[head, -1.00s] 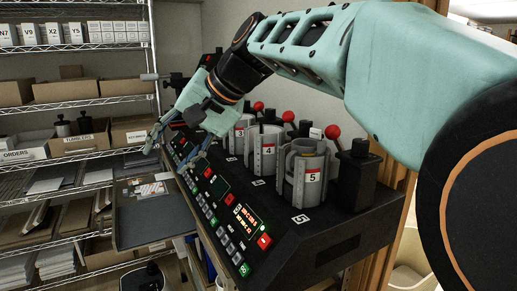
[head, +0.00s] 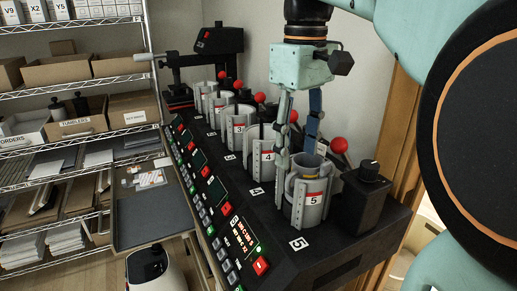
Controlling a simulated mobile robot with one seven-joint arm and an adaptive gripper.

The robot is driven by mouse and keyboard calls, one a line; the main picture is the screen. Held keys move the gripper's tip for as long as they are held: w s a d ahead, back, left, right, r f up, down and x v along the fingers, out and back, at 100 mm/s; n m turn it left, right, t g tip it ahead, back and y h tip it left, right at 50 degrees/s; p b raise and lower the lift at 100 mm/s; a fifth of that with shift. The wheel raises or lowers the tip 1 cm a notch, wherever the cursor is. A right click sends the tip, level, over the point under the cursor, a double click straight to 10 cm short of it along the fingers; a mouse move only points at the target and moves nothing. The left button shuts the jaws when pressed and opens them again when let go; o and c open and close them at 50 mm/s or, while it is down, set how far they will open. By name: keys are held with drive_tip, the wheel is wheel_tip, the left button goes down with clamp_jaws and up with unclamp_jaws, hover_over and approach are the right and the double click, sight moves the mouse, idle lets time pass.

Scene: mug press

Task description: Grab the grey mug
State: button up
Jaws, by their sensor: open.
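The grey mug (head: 306,170) sits inside the cylindrical clamp of the press marked 5 (head: 311,205), nearest me in the row. Only its upper part and rim show; the clamp hides the rest. My gripper (head: 297,150) points down over press 5. It is open, with one finger at the left of the mug and the other behind or to its right. I cannot tell whether either finger touches the mug.
Presses marked 4 (head: 265,155) and 3 (head: 238,130) stand close behind, with red-knobbed levers (head: 338,146). A black control box (head: 363,195) stands right of press 5. A dark tray (head: 150,215) and wire shelves with cardboard boxes (head: 123,65) are at the left.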

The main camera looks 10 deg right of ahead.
sight(293, 172)
drive_tip(key=f, duration=0.8)
drive_tip(key=shift+w+a+f, duration=0.1)
drive_tip(key=shift+w+a, duration=0.05)
drive_tip(key=shift+w, duration=0.25)
clamp_jaws()
